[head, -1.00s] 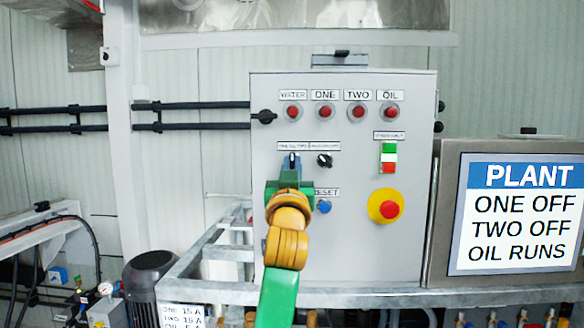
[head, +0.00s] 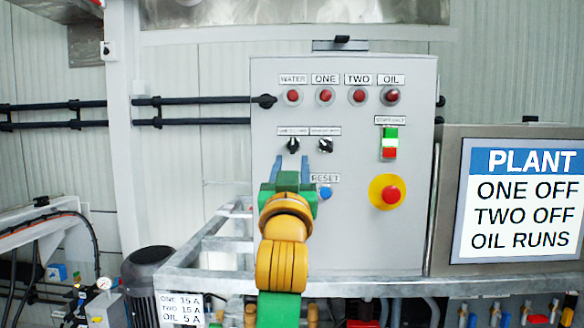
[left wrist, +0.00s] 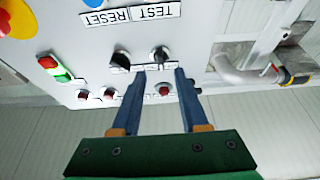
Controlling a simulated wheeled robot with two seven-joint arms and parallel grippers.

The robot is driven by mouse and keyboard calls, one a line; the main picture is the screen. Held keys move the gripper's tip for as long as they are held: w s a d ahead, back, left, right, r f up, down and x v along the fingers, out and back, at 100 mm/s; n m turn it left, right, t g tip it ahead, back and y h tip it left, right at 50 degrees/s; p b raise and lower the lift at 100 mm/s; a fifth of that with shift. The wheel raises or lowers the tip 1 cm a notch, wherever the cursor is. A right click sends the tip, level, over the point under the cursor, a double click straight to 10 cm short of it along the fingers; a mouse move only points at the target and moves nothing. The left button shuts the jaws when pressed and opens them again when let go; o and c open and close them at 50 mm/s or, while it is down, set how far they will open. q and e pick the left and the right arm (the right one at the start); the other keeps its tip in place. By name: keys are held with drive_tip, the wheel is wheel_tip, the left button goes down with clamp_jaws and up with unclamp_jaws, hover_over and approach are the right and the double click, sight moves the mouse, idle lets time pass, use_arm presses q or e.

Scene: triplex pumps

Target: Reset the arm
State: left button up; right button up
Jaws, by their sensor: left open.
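My left gripper (head: 292,170) is open, its two blue fingers pointing at the grey control panel (head: 400,250) just below the left black selector knob (head: 293,145). The fingers look clear of the knob and hold nothing. In the left wrist view, the gripper (left wrist: 158,74) spreads its fingers over the panel, with the two black knobs (left wrist: 160,55) beyond the tips. The blue RESET button (head: 325,193) is right of the fingers; the wrist view cuts it off at the top (left wrist: 95,3). My right gripper is not in view.
A second knob (head: 325,145), red round fittings (head: 325,96), a green and red switch (head: 390,143) and a red emergency stop (head: 390,195) on yellow are on the panel. A PLANT sign (head: 525,205) is at right. A metal frame (head: 205,260) stands below.

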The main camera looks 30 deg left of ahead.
use_arm(q)
drive_tip(key=shift+s+d+f, duration=0.15)
drive_tip(key=shift+s+d, duration=0.05)
drive_tip(key=shift+s, duration=0.15)
